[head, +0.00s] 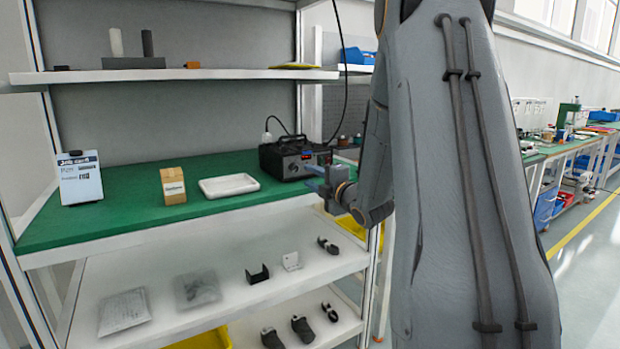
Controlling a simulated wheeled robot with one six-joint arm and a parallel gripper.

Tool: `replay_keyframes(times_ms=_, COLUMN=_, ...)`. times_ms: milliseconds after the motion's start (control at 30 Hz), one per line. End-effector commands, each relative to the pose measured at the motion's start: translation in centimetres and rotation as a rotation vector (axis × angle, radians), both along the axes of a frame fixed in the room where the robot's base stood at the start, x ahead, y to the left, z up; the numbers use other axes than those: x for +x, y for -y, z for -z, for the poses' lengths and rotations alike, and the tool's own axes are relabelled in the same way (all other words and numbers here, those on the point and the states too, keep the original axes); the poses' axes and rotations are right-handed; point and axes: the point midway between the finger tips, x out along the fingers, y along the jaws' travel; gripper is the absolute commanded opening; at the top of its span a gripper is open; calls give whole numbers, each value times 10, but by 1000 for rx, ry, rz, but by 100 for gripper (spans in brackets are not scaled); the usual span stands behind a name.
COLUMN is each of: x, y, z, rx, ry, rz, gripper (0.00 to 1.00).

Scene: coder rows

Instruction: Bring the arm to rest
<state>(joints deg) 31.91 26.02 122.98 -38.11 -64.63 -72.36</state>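My arm (375,175) is bent at the right of the bench, partly behind the large grey link in front of the camera. My gripper (312,178) points left, in front of the right end of the green worktop and the black device. It overlaps the device's lower right corner in the picture; I cannot tell whether they touch. Nothing shows held in it, but its fingers are too small to tell open from shut.
On the green worktop (130,218) stand a label sign (80,178), a small cardboard box (173,186), a white tray (205,194) and a black device (280,158). The white shelf (230,265) below holds bags and small parts. Another shelf (220,74) is above. Aisle floor (590,260) shows at right.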

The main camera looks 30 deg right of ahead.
Motion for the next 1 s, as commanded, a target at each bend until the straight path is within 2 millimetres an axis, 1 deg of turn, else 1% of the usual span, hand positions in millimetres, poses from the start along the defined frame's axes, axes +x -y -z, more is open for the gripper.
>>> replay_keyframes(times_ms=267, x=0, y=-1, z=0, rx=6, ry=-5, rz=2, gripper=30)
replay_keyframes(times_ms=367, x=-1, y=-7, z=2, rx=49, ry=-48, rz=19, gripper=30)
replay_keyframes(times_ms=467, x=-7, y=-22, z=9, rx=157, ry=-152, rz=62, gripper=30)
replay_keyframes(times_ms=567, x=-24, y=-44, z=22, rx=319, ry=-302, rz=144, gripper=30)
replay_keyframes(times_ms=667, x=-53, y=-70, z=39, rx=497, ry=-463, rz=255, gripper=30)
replay_keyframes(times_ms=767, x=-92, y=-98, z=55, rx=667, ry=-616, rz=383, gripper=30)
replay_keyframes(times_ms=800, x=-111, y=-110, z=60, rx=731, ry=-676, rz=440, gripper=30)
replay_keyframes(times_ms=867, x=-142, y=-129, z=67, rx=825, ry=-765, rz=533, gripper=30)
replay_keyframes(times_ms=900, x=-164, y=-141, z=71, rx=883, ry=-821, rz=596, gripper=30)
replay_keyframes(times_ms=967, x=-200, y=-161, z=75, rx=962, ry=-906, rz=700, gripper=30)
replay_keyframes(times_ms=1000, x=-225, y=-174, z=76, rx=1010, ry=-962, rz=769, gripper=30)
